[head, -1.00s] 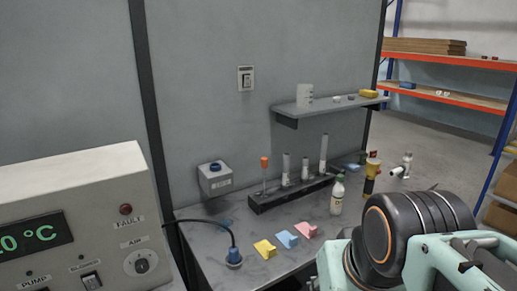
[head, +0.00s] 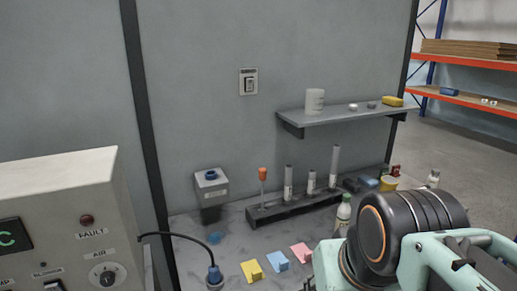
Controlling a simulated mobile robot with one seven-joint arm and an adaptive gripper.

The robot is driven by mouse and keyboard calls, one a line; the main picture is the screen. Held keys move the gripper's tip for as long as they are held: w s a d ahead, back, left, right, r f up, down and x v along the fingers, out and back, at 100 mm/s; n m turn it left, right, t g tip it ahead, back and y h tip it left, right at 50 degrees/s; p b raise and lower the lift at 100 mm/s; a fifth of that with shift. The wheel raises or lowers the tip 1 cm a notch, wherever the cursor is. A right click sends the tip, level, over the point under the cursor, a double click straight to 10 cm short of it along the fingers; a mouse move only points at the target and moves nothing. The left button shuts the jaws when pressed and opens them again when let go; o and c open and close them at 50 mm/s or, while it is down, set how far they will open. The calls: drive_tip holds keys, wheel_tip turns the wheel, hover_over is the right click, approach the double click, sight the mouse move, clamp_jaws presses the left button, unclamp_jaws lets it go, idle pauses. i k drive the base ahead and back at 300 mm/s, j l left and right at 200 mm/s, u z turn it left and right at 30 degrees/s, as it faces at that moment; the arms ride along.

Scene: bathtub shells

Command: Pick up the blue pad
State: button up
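A light blue pad (head: 278,261) lies on the grey marbled bench top (head: 240,228), between a yellow pad (head: 252,271) and a pink pad (head: 301,252). Nothing covers the blue pad. Another small blue item (head: 368,181) lies farther back on the right, beside the rack's right end. My arm's teal and black links fill the lower right corner, to the right of the pads. My gripper's fingers are not in view.
A dark rack (head: 295,206) with several tubes stands behind the pads. A white bottle (head: 343,213) stands close to my arm. A cable plug (head: 214,277) is left of the yellow pad. A control box (head: 60,220) fills the left; a shelf (head: 345,114) juts from the wall.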

sight(367, 181)
drive_tip(key=i+l, duration=0.15)
drive_tip(key=l, duration=0.2)
drive_tip(key=i+l+u, duration=0.15)
drive_tip(key=l, duration=0.25)
drive_tip(key=i+l, duration=0.15)
drive_tip(key=l, duration=0.25)
drive_tip(key=i+l+u, duration=0.1)
drive_tip(key=l, duration=0.25)
drive_tip(key=i+l, duration=0.1)
drive_tip(key=l, duration=0.3)
drive_tip(key=i+l, duration=0.15)
drive_tip(key=l, duration=0.25)
drive_tip(key=i+l, duration=0.1)
drive_tip(key=l, duration=0.3)
drive_tip(key=i+l, duration=0.15)
drive_tip(key=l, duration=0.25)
drive_tip(key=i+l, duration=0.1)
drive_tip(key=l, duration=0.35)
drive_tip(key=i+l+u, duration=0.1)
drive_tip(key=l, duration=0.3)
drive_tip(key=i+l, duration=0.1)
drive_tip(key=l, duration=0.3)
drive_tip(key=j, duration=0.25)
